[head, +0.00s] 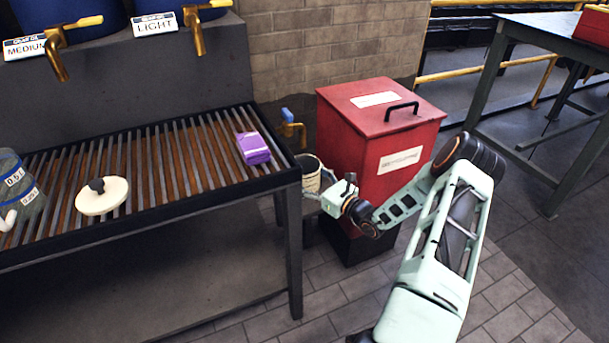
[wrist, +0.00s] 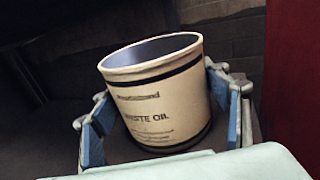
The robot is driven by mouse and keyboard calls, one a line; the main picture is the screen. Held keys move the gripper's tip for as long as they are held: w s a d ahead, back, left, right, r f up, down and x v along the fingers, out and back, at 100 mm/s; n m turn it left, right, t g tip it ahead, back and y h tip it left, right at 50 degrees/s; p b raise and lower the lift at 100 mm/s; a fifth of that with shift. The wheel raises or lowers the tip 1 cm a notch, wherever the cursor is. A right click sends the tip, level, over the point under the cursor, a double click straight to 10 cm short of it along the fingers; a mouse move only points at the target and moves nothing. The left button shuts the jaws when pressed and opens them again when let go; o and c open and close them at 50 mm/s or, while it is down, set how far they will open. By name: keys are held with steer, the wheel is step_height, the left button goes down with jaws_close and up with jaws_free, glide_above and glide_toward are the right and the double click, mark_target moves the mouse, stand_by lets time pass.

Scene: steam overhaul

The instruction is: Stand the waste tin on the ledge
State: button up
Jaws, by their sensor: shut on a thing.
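The waste tin (head: 307,172) is cream with dark bands and an open top. In the wrist view the waste tin (wrist: 158,110) shows its "WASTE OIL" lettering and leans left in the picture. My gripper (head: 324,184) is shut on it, between the rack's right end and the red bin. In the wrist view my gripper (wrist: 160,98) has a blue-padded finger on each side of the tin. A grey surface (head: 311,208), possibly the ledge, shows just below the tin. I cannot tell whether the tin touches it.
The red lidded bin (head: 378,140) stands close on the right. A brass tap with a blue handle (head: 290,125) is just behind the tin. The slatted rack (head: 180,160) carries a purple pack (head: 253,148), a cream lid (head: 102,196) and a measuring jug (head: 20,190).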

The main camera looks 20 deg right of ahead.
steer(key=shift+f, duration=0.1)
steer(key=o, duration=1.4)
